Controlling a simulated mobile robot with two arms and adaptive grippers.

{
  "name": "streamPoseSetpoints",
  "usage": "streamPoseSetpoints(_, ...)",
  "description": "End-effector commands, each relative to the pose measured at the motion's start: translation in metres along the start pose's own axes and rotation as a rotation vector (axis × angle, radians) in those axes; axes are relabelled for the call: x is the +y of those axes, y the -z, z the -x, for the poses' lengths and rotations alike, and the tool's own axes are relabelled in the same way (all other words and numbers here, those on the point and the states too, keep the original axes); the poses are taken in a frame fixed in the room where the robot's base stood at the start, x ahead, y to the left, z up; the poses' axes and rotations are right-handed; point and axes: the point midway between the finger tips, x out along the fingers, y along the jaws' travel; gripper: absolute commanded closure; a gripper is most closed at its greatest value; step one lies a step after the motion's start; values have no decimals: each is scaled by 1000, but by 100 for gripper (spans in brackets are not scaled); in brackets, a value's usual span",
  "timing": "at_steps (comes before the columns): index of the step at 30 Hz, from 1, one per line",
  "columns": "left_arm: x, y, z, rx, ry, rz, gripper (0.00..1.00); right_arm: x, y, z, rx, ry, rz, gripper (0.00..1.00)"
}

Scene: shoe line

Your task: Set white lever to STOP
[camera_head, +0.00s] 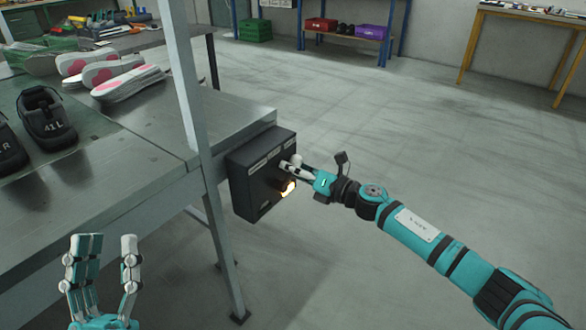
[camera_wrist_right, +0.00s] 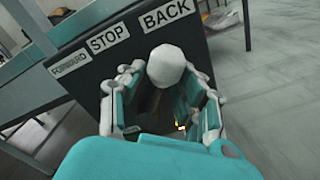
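The white lever's round knob (camera_wrist_right: 166,66) sticks out from a dark control box (camera_head: 250,180) mounted at the table's end. In the right wrist view, the labels FORWARD (camera_wrist_right: 82,63), STOP (camera_wrist_right: 109,40) and BACK (camera_wrist_right: 167,14) run along the box top. The knob shows below STOP and BACK; I cannot tell its exact setting. My right gripper (camera_wrist_right: 162,108) is at the box front, its fingers apart on either side of the lever; contact is unclear. In the head view, the right hand partly hides the lever. My left gripper (camera_head: 103,242) is open and empty, low at the left.
A metal table (camera_head: 135,165) with a post stands at the left. It carries dark shoes (camera_head: 47,118) and pale soles with pink patches (camera_head: 128,80). A yellow light (camera_head: 289,188) glows on the box. The floor at the right is clear; a wooden table (camera_head: 530,14) stands at the back.

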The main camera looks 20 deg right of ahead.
Motion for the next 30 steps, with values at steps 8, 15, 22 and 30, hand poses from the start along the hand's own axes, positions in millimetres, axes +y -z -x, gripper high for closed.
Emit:
streamPoseSetpoints(8, 0, 0, 0, -1, 0, 0, 60, 0, 0, 0, 0, 0, 0, 100)
streamPoseSetpoints(15, 0, 0, 0, -1, 0, -1, 60, 0, 0, 0, 1, -1, -1, 100)
streamPoseSetpoints(22, 0, 0, 0, -1, 0, 0, 60, 2, 0, 0, 1, -2, 18, 100)
streamPoseSetpoints(30, 0, 0, 0, -3, 0, 0, 60, 10, 2, 0, 3, -4, 150, 100)
